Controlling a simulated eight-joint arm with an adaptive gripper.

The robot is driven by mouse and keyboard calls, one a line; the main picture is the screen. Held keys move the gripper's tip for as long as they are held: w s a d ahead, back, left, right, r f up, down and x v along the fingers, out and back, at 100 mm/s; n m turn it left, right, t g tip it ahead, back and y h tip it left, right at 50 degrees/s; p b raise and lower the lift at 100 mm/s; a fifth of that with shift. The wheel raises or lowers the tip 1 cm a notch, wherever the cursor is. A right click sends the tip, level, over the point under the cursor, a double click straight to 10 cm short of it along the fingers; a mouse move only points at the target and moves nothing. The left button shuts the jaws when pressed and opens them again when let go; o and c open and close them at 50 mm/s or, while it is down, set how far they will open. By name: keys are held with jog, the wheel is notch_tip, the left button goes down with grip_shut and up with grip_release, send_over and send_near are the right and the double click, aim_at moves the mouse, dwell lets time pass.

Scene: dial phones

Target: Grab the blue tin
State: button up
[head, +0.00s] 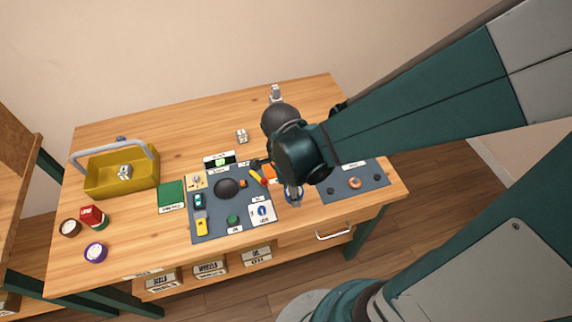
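My gripper (294,197) points down over the right part of the dark mat, and my wrist covers most of it. Only a grey fingertip part shows clearly, so I cannot tell whether it is open or shut. A small round blue-rimmed thing (287,191), perhaps the blue tin, shows right beside and partly behind this fingertip. Most of it is hidden, and I cannot tell whether the gripper touches it.
A yellow basket (122,182) with a grey handle stands at the left. Near it are a red tin (92,215), a brown tin (70,228) and a purple-rimmed tin (95,253). Toy cars and cards lie on the dark mat (212,227). The table's back left is mostly clear.

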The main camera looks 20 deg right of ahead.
jog(key=shift+r+p, duration=0.5)
jog(key=shift+r, duration=1.6)
jog(key=shift+w, duration=0.1)
